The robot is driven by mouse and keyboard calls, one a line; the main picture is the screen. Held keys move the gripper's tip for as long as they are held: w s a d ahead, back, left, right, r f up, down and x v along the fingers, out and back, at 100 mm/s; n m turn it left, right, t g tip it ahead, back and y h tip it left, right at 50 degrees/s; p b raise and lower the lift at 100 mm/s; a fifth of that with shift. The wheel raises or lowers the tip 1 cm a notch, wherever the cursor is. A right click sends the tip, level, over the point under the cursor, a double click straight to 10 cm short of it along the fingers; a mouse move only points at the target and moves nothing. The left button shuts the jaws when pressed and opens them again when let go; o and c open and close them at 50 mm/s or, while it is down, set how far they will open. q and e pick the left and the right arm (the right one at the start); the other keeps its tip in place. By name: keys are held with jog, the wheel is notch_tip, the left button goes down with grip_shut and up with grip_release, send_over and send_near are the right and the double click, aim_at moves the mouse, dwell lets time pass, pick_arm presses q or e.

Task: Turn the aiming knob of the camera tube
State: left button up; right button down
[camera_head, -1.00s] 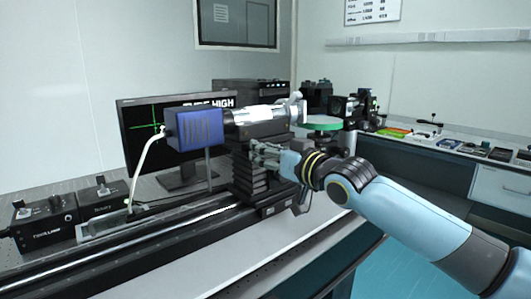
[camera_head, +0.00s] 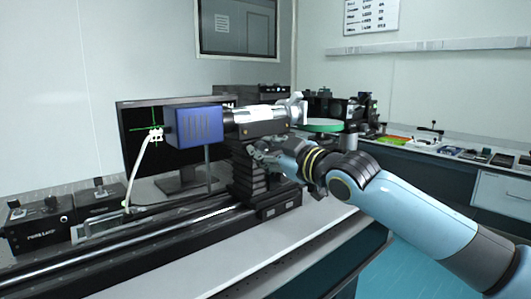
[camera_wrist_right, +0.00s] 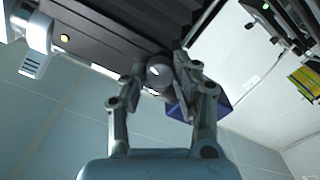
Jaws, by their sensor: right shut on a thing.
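The camera tube (camera_head: 258,113) is a silver and white cylinder with a blue box (camera_head: 199,127) at its left end, mounted on a black stand (camera_head: 250,180) on a rail. My right gripper (camera_head: 258,149) reaches in from the right, just under the tube at the stand. In the right wrist view the fingers of my right gripper (camera_wrist_right: 158,90) are closed around a small round dark knob (camera_wrist_right: 160,74) beside the black ribbed part of the stand. The fingers hide parts of the knob. My left gripper is in neither view.
A monitor (camera_head: 140,119) with a green cross stands behind the blue box. A black rail (camera_head: 130,242) runs along the table, with control boxes (camera_head: 35,222) at the left. A green disc (camera_head: 321,127) stands right of the tube. The table's front strip (camera_head: 262,243) is clear.

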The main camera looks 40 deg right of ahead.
dwell(0.5)
jog(key=c, duration=1)
grip_release()
jog(key=shift+s, duration=0.1)
jog(key=shift+s+d, duration=0.15)
jog(key=shift+s, duration=1.85)
jog(key=shift+s+d, duration=0.15)
jog(key=shift+s, duration=1.8)
jog(key=shift+s+d, duration=0.15)
jog(key=shift+s, duration=1.85)
